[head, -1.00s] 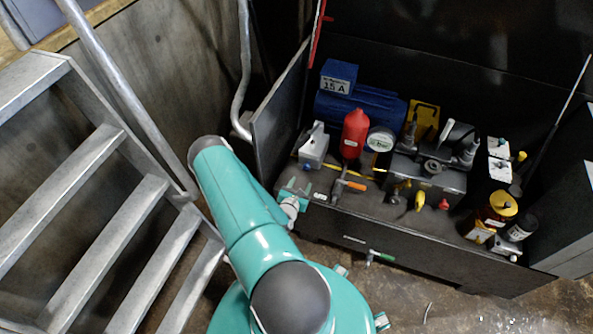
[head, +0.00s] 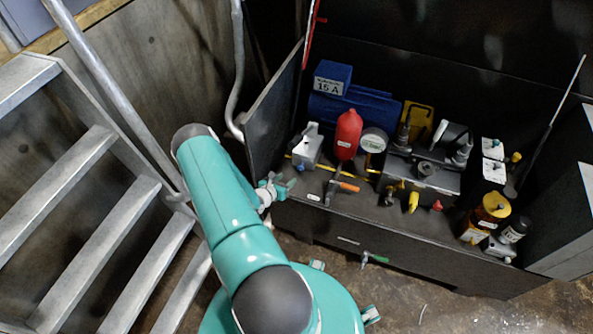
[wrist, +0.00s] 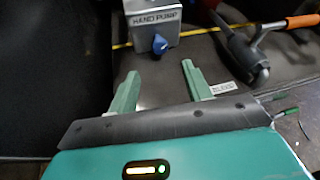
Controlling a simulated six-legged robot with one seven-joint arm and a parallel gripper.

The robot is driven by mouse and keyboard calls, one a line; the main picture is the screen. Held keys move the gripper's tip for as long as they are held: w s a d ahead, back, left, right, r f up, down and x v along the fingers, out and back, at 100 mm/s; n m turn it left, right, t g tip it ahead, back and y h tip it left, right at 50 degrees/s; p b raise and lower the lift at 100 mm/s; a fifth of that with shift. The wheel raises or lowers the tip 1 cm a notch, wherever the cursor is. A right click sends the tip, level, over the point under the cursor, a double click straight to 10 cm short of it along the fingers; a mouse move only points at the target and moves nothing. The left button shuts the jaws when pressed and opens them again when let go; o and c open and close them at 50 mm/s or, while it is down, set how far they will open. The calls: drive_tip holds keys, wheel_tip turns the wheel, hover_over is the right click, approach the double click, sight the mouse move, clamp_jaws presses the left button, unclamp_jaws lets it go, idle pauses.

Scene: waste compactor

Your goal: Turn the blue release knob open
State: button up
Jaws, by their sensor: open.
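The blue knob (wrist: 160,44) is on the front of a grey metal box labelled HAND PUMP (wrist: 153,22) in the wrist view. The knob lies beyond the fingertips, roughly in line with the gap, and is not touched. In the head view my gripper (head: 280,187) is at the bench's front left corner.
A hammer-like tool with an orange handle (head: 345,186) lies to the right of the gripper. A red bottle (head: 347,135) stands right of the box. A dark upright panel (head: 272,112) borders the bench's left. Metal stairs (head: 90,220) are at far left.

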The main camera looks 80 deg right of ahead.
sight(299, 169)
drive_tip(key=x, duration=1)
drive_tip(key=shift+d+f, duration=0.1)
drive_tip(key=shift+c, duration=0.2)
drive_tip(key=c, duration=0.9)
